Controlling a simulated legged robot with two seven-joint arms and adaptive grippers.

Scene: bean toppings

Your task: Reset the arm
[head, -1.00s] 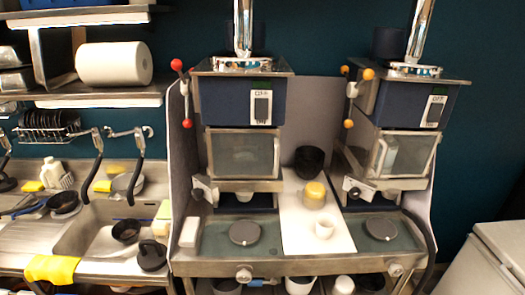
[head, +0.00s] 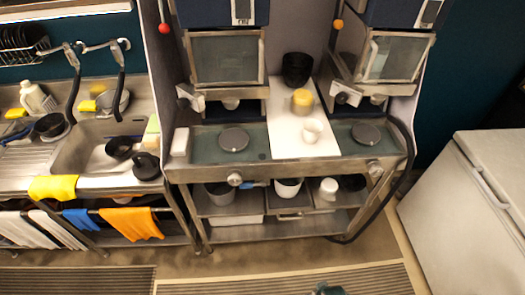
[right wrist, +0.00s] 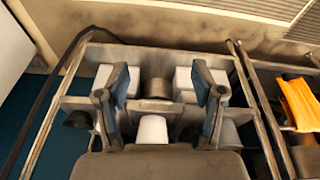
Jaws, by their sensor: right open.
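My right gripper (right wrist: 160,105) shows in the right wrist view. Its two blue-padded fingers are spread wide apart with nothing held between them. Beyond and between the fingers I see a white cup (right wrist: 152,128) and a grey metal container (right wrist: 158,88) on the lower shelf of the machine stand; I see no contact with either. In the head view no clear gripper shows; only a small dark greenish part (head: 327,288) pokes in at the bottom edge, too little to identify. My left gripper is not in view.
A sink (head: 95,160) is at left, a white chest (head: 460,220) at right. The floor in front is clear.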

